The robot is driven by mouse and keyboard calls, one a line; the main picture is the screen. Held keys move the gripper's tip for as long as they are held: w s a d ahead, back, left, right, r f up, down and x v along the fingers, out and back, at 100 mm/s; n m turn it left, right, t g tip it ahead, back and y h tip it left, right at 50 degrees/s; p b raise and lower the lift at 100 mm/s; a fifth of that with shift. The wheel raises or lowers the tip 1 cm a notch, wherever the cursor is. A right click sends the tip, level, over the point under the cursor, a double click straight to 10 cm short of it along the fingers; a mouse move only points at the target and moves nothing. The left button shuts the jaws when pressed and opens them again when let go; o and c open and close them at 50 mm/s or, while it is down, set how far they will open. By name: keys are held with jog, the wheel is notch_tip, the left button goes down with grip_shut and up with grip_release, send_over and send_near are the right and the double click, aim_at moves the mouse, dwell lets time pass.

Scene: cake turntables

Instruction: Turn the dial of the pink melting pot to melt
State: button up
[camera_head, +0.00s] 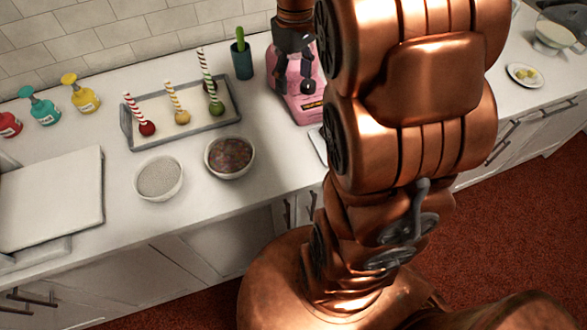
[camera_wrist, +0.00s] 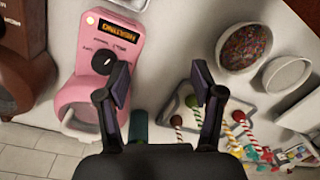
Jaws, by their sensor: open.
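The pink melting pot (camera_head: 305,106) stands on the counter at the wall end, partly hidden behind my arm. In the wrist view the pot (camera_wrist: 95,30) is at the left, with a round black dial (camera_wrist: 103,62) on its pink face. Small lettering lies around the dial, but I cannot read its setting clearly. My gripper (camera_wrist: 160,84) is open and empty. Its left finger is close beside the dial in the picture; the right finger is over the counter. The dial is not between the fingers. In the head view my gripper (camera_head: 290,68) hangs over the pot's left side.
A tray (camera_head: 186,140) with dipped sticks lies left of the pot. A green cup (camera_head: 242,62) stands close beside it. A sprinkle bowl (camera_head: 229,157) and a white bowl (camera_head: 158,177) sit in front. A brown machine (camera_wrist: 22,60) neighbours the pot.

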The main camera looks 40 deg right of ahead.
jog(key=s+a+f+m, duration=0.1)
jog(key=s+a, duration=0.5)
jog(key=s, duration=0.3)
jog(key=s+a+f+m, duration=0.1)
jog(key=s+a, duration=0.5)
jog(key=s, duration=0.3)
jog(key=shift+a+f+g, duration=0.35)
jog(key=shift+f+g, duration=0.05)
